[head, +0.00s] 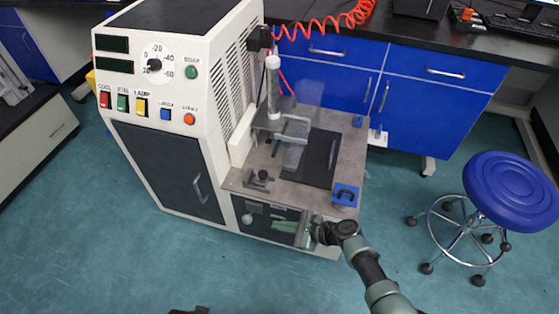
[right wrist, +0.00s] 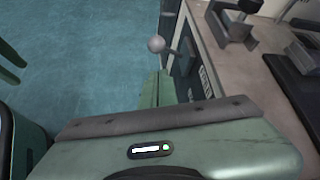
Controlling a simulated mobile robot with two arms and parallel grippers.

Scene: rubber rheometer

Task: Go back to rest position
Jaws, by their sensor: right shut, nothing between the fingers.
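In the head view my right arm comes in from the lower right. My right gripper (head: 282,227) is at the lower front of the rheometer (head: 170,165), in front of a dark panel (head: 262,213) below the work plate. Its green fingers point left, are shut and hold nothing. In the right wrist view the shut fingers (right wrist: 158,92) extend past the gripper body, near a round grey knob (right wrist: 156,44) on the machine front. I cannot tell whether they touch the machine.
The rheometer's work plate (head: 345,145) carries a black plate and a small blue-topped block (head: 345,194). A blue stool (head: 510,190) stands on the right. Blue cabinets (head: 420,110) line the back. The floor (head: 120,260) in front is mostly clear.

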